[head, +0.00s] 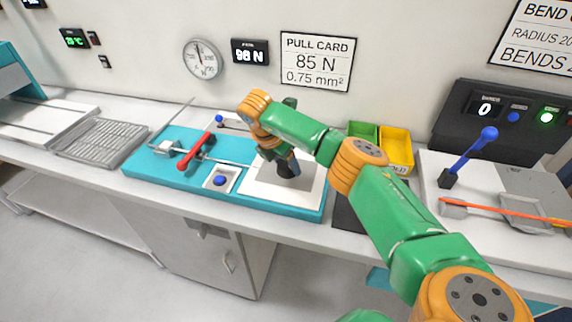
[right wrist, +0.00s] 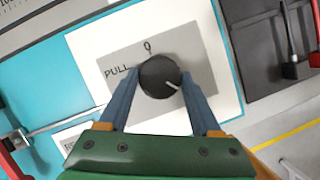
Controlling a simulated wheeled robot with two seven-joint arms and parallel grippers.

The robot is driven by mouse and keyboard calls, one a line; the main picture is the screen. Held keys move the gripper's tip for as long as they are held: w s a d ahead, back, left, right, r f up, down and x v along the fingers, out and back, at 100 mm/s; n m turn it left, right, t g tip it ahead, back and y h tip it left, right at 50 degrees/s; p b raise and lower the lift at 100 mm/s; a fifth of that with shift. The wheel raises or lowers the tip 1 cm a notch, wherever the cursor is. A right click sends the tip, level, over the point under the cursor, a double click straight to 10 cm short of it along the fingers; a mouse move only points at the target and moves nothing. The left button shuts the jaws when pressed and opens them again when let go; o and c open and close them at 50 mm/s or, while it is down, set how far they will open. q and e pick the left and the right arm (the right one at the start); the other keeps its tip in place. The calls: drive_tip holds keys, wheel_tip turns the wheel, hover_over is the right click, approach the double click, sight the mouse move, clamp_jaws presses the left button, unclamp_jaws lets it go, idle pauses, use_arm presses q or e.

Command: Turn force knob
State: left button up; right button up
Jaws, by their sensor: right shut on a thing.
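The black round force knob (right wrist: 158,76) sits on a grey plate marked PULL (right wrist: 118,72) in the right wrist view. Its white pointer mark is toward the lower right, away from the 0 mark. My right gripper (right wrist: 161,82) is shut on the knob, with one blue finger on each side. In the head view my right gripper (head: 288,166) reaches down onto the white panel (head: 260,188) of the teal tester (head: 160,174) and mostly hides the knob. The wall display (head: 250,52) appears to read 98 N. The pull card (head: 316,61) says 85 N and 0.75 mm². My left gripper is out of view.
A red lever (head: 196,150) and a blue button (head: 220,181) are on the tester left of my right gripper. Green (head: 363,130) and yellow (head: 397,146) bins stand behind my right arm. A bench unit with a blue lever (head: 468,157) is at the right.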

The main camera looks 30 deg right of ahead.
idle(0.3)
drive_tip(key=o, duration=1.4)
drive_tip(key=shift+r, duration=0.1)
drive_tip(key=b+v, duration=0.2)
drive_tip(key=v, duration=0.4)
drive_tip(key=shift+a, duration=0.1)
drive_tip(key=shift+a+r, duration=0.15)
drive_tip(key=shift+r, duration=0.35)
